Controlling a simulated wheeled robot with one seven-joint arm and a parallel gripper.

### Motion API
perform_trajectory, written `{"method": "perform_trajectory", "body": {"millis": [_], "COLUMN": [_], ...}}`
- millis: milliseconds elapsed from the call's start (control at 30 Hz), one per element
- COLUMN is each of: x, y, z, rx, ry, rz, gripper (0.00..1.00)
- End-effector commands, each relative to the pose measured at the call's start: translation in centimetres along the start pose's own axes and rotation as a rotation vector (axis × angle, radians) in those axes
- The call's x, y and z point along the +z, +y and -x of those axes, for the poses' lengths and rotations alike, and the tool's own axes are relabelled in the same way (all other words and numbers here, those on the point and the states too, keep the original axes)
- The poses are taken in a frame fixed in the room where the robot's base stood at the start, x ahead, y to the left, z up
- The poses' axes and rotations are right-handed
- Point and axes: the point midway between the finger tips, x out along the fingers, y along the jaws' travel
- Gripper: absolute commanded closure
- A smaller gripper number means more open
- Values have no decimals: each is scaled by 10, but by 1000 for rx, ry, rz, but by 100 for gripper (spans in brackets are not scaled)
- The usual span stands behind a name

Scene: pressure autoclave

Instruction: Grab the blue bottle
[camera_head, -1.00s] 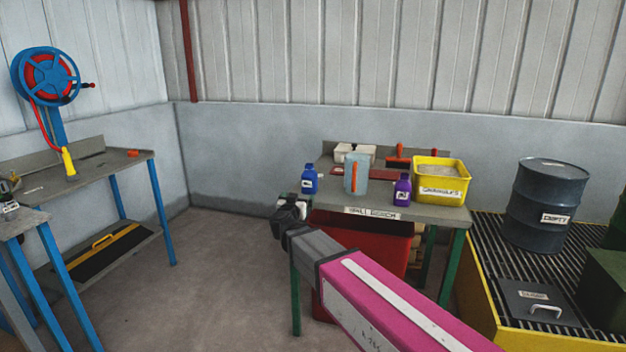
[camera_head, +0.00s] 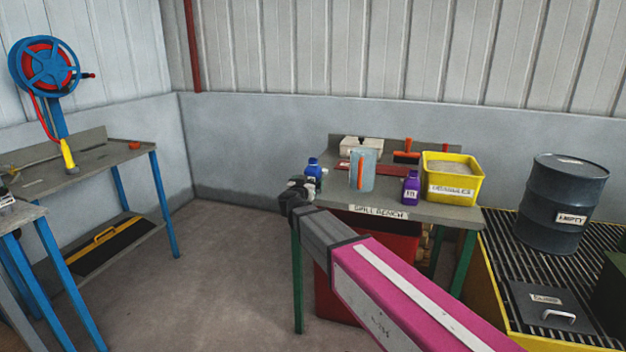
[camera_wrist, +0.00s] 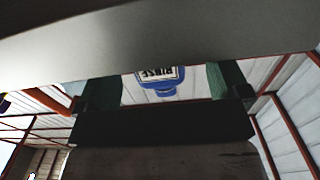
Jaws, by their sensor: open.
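The blue bottle (camera_head: 313,169) stands at the left front corner of the bench labelled "SPILL BENCH" (camera_head: 437,214). My gripper (camera_head: 303,184) is just in front of the bottle in the head view and hides its lower part. In the wrist view the bottle (camera_wrist: 162,78) appears upside down, with a white label, between the two fingers of my open gripper (camera_wrist: 162,88). The fingers have green inner faces and stand apart from the bottle's sides. How deep the bottle lies between them I cannot tell.
On the bench stand a clear jug (camera_head: 362,171) with an orange strip, a purple bottle (camera_head: 411,187) and a yellow tub (camera_head: 451,190). A red bin (camera_head: 385,250) is under the bench. A dark drum (camera_head: 560,205) stands at right. The floor left of the bench is clear.

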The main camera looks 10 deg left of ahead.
Motion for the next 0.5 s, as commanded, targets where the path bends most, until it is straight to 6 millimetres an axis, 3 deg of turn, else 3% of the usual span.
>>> {"method": "perform_trajectory", "body": {"millis": [300,500], "x": [-2,-2], "y": [3,4], "z": [-43,-47], "rx": [0,-1], "ry": [0,0], "rz": [0,0], "gripper": [6,6]}}
